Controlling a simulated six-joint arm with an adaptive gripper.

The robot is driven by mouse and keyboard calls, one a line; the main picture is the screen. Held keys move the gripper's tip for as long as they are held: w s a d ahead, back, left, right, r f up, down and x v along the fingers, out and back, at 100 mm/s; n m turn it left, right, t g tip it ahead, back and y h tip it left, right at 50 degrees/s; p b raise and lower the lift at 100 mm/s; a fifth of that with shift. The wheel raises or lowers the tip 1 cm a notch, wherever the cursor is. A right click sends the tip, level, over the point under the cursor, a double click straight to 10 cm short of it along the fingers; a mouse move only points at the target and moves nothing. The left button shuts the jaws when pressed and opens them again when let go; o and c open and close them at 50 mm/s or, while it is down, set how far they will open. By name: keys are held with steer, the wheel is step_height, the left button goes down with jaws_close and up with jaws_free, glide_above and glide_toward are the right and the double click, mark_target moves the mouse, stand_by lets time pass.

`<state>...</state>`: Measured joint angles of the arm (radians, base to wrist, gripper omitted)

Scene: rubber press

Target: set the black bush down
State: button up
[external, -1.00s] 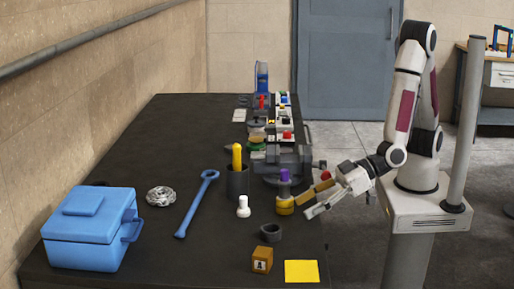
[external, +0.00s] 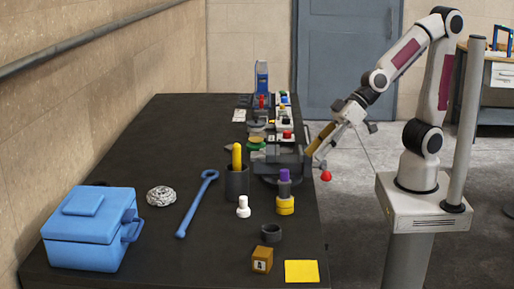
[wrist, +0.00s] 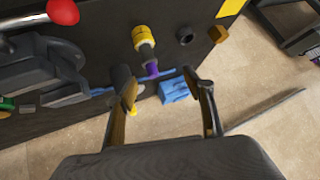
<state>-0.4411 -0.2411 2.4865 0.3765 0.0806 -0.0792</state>
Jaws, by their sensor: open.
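A black sleeve (external: 284,189) stands upright on a yellow ring-shaped base (external: 285,206), with a purple piece (external: 284,174) on top. In the wrist view the same stack shows its yellow base (wrist: 145,38) and the black sleeve (wrist: 148,52). A separate dark ring (external: 271,233) lies nearer the front; it also shows in the wrist view (wrist: 185,36). I cannot tell for certain which dark piece is the bush. My gripper (external: 315,157) is open and empty beyond the stack, near the bench's right edge; its fingers spread in the wrist view (wrist: 160,82).
A dark press (external: 280,160) with a red knob (external: 326,176) stands close to my gripper. A dark cup (external: 237,182) with a yellow-topped piece, a white piece (external: 243,207), a wooden block (external: 262,260) and a yellow square (external: 301,271) are nearby.

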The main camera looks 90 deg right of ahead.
steer(key=s+d+r+m+g+h, duration=0.1)
steer(key=s+d+h, duration=0.1)
steer(key=s+d, duration=0.6)
steer(key=s+d+r+g+h, duration=0.1)
steer(key=s+d+h, duration=0.1)
steer(key=s+d, duration=0.5)
steer(key=d, duration=0.4)
steer(key=shift+s+r+m+g, duration=0.3)
steer(key=shift+s+r+m, duration=0.05)
steer(key=shift+s+m, duration=0.05)
steer(key=shift+a, duration=0.1)
